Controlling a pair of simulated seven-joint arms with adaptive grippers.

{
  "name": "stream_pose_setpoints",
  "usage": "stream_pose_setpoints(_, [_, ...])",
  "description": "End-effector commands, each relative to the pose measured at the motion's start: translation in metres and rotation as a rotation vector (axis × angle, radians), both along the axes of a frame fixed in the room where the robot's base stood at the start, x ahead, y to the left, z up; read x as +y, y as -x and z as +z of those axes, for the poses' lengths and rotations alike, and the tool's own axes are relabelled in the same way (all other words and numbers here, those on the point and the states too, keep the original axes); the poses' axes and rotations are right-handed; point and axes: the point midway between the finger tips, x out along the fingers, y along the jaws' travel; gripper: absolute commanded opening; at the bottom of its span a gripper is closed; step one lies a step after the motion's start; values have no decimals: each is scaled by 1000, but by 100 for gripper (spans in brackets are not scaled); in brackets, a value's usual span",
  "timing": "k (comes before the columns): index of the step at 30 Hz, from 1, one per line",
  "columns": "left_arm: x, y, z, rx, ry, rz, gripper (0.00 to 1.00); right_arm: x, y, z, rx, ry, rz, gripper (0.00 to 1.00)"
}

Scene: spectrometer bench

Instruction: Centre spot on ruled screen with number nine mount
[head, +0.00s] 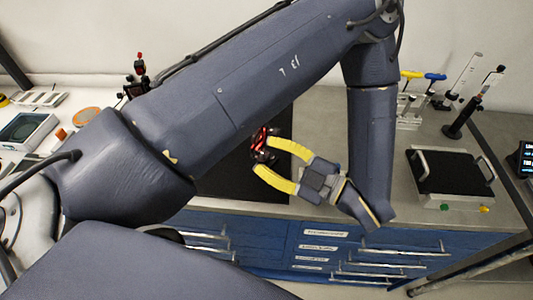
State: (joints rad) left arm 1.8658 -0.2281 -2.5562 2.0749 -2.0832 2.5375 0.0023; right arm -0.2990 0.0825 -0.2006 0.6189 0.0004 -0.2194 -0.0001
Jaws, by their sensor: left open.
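My left gripper (262,156) has yellow fingers, spread apart, pointing left over the dark board on the bench. A small black mount with red parts (259,141) stands at its fingertips; whether they touch it I cannot tell. No number on it can be read. Either may be the ruled screen; markings are too small to read. No light spot is visible. My right gripper is not in view.
My left arm hides much of the bench's middle. A black-topped tray with handles (450,172) sits at the right. Yellow and blue-handled tools (434,77) stand in a rack behind. Another black-and-red mount (138,72) is at the back left, near a screened instrument (28,130).

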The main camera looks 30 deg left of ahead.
Motion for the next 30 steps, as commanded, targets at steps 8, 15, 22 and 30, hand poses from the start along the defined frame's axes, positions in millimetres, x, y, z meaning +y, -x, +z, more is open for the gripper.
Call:
stream_pose_setpoints(8, [-46, 0, 0, -4, 0, -6, 38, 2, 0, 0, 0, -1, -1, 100])
stream_pose_setpoints(15, [-87, 1, 0, -1, 0, -3, 38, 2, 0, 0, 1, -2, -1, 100])
stream_pose_setpoints(22, [-103, 1, 0, 1, -1, -5, 38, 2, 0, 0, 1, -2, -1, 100])
stream_pose_setpoints(30, [-111, 2, 0, 0, 2, -1, 38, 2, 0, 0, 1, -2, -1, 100])
